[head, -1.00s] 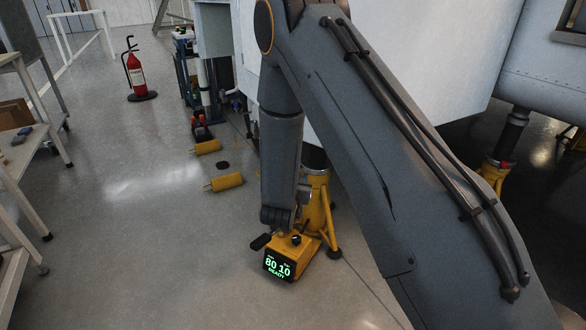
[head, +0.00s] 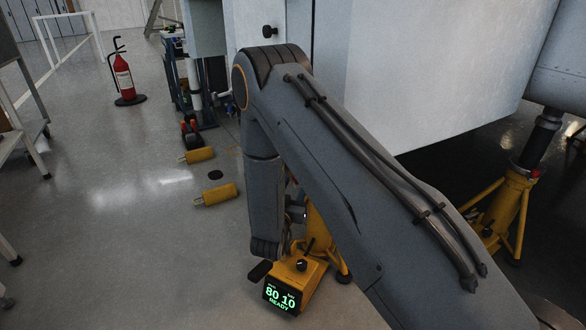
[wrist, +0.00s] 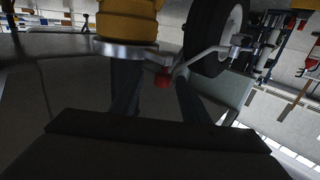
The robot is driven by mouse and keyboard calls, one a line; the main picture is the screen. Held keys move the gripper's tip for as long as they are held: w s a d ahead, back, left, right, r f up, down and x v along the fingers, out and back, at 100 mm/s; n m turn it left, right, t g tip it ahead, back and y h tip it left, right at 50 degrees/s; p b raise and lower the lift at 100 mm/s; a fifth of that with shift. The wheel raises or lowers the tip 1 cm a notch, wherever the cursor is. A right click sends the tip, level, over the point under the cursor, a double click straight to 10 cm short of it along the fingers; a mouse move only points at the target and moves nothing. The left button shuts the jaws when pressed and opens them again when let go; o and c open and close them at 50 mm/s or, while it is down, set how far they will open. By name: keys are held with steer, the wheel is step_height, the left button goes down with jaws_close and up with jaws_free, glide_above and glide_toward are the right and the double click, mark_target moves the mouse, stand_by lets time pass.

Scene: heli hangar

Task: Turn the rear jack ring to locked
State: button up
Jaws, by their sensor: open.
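A yellow jack (head: 318,228) stands behind my arm, with its top hidden in the head view. In the wrist view, its yellow body (wrist: 128,22) is at the top, with a pale metal ring (wrist: 122,49) below it. A red block (wrist: 162,79) shows beside the ring; I cannot tell if it is fixed to it. My gripper (wrist: 156,84) is open, its two dark fingers apart below the ring. The red block appears between them, with no grip on it visible. The head view mostly hides my gripper behind my arm.
A yellow control box (head: 283,288) reading "80 10 READY" stands at the jack's foot. Another yellow jack (head: 507,205) stands at the right. Yellow cylinders (head: 216,194) lie on the floor at left, near a fire extinguisher (head: 124,78). A wheel (wrist: 214,38) is near the ring.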

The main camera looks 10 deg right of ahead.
steer(key=shift+w+d+f, duration=0.1)
steer(key=shift+w+d, duration=0.25)
steer(key=shift+w, duration=0.3)
steer(key=b+x, duration=0.2)
steer(key=x, duration=0.4)
steer(key=shift+w+a+b, duration=0.15)
steer(key=shift+w+b, duration=0.25)
steer(key=shift+w, duration=0.05)
jaws_close()
